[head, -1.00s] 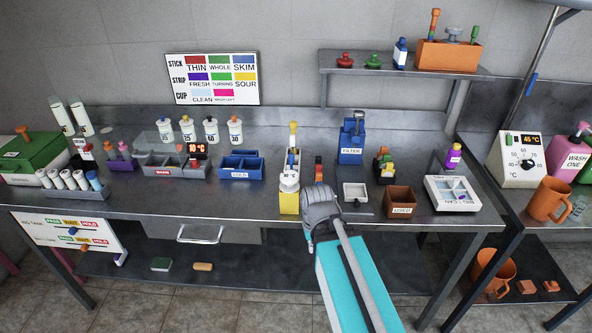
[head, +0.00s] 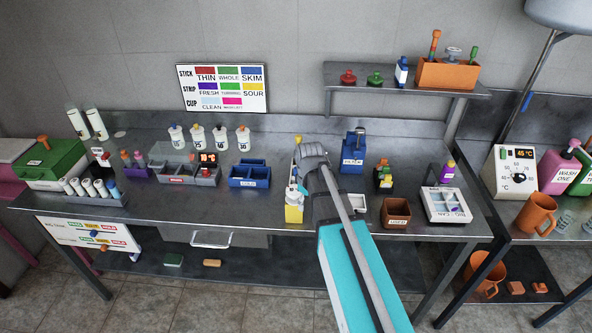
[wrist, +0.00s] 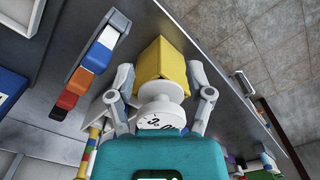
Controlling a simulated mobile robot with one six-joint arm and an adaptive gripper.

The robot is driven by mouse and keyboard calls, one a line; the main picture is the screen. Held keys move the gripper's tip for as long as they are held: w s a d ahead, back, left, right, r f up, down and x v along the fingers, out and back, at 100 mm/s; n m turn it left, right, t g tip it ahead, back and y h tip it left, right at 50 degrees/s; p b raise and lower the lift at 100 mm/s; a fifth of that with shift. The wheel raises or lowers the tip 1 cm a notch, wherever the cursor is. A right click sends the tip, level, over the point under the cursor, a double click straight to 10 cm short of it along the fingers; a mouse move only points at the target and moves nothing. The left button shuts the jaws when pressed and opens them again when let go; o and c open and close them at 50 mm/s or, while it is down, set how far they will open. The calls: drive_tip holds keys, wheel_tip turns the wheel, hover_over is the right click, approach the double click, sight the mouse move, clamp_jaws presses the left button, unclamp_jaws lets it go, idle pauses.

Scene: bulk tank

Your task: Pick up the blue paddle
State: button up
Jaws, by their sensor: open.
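I cannot tell for certain which thing is the blue paddle. In the wrist view a blue piece (wrist: 97,57) sits in a narrow grey holder (wrist: 80,80) with white, orange and red pieces, left of my gripper. In the head view my arm hides that spot. My gripper (wrist: 160,85) is open, its two fingers spread. Between and beyond them show a yellow block (wrist: 163,60) and a white dialled device. I cannot tell whether the fingers touch either.
A blue divided tray (head: 249,175) lies left on the steel counter. A shelf (head: 400,79) hangs behind. Bare counter lies left of the yellow block.

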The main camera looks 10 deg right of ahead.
drive_tip(key=w+a+r+n+p, duration=0.1)
drive_tip(key=w+r+n+p, duration=0.7)
drive_tip(key=w+r+p, duration=0.6)
drive_tip(key=shift+w+r, duration=0.15)
drive_tip(key=shift+r, duration=0.45)
drive_tip(key=shift+f, duration=0.15)
wheel_tip(320, 180, down, 8)
drive_tip(key=b, duration=0.8)
drive_tip(key=shift+f+b, duration=0.2)
drive_tip(key=shift+b, duration=0.1)
drive_tip(key=shift+f+b, duration=2.6)
clamp_jaws()
drive_tip(key=shift+r, duration=0.25)
